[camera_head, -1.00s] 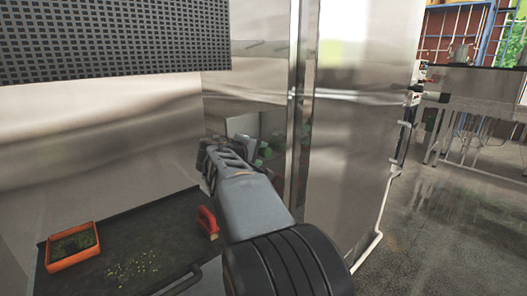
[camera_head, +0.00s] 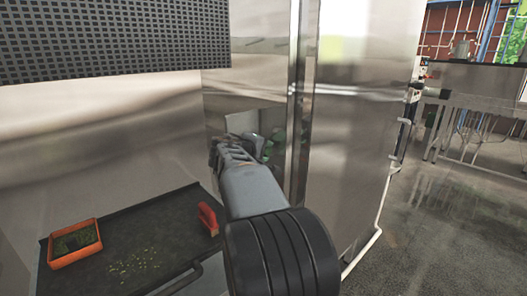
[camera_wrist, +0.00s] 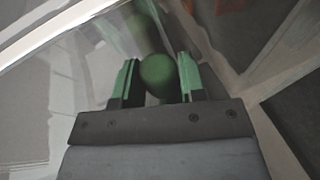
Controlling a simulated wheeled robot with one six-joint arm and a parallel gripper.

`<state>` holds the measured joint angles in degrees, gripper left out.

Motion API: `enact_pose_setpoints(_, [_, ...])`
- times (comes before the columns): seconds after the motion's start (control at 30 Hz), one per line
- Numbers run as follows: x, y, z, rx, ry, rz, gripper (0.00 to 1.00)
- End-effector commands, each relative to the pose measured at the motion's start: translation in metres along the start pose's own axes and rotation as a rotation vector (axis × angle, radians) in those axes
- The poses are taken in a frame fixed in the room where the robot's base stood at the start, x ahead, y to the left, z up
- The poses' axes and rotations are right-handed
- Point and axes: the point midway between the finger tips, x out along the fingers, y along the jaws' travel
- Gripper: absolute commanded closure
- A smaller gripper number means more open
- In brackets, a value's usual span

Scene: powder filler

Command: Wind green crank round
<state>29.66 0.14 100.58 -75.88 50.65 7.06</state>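The green crank's round knob (camera_wrist: 158,76) shows in the wrist view, between the two green-lined fingers of my gripper (camera_wrist: 158,82). In the head view my gripper (camera_head: 222,150) reaches in toward the bright metal panel. Green shapes beside it there are small and look like reflections, and the knob itself is not clear.
A dark tray table (camera_head: 177,240) lies below my arm. An orange bin (camera_head: 75,258) and a red-handled brush (camera_head: 208,218) lie on it. A shiny metal wall (camera_head: 350,130) stands close on the right. Open floor (camera_head: 450,225) lies beyond it.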

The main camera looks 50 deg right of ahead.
Motion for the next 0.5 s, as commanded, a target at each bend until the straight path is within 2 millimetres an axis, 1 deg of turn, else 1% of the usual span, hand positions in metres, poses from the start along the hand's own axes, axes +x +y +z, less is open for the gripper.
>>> enact_pose_setpoints(0.1, [-0.0025,-0.0001,-0.0003,0.001,0.0,0.0,0.86])
enact_pose_setpoints(0.27, [-0.0016,0.0015,-0.0005,0.007,0.0,-0.021,0.86])
enact_pose_setpoints(0.5, [-0.0036,0.0018,-0.0008,0.04,-0.007,-0.145,0.86])
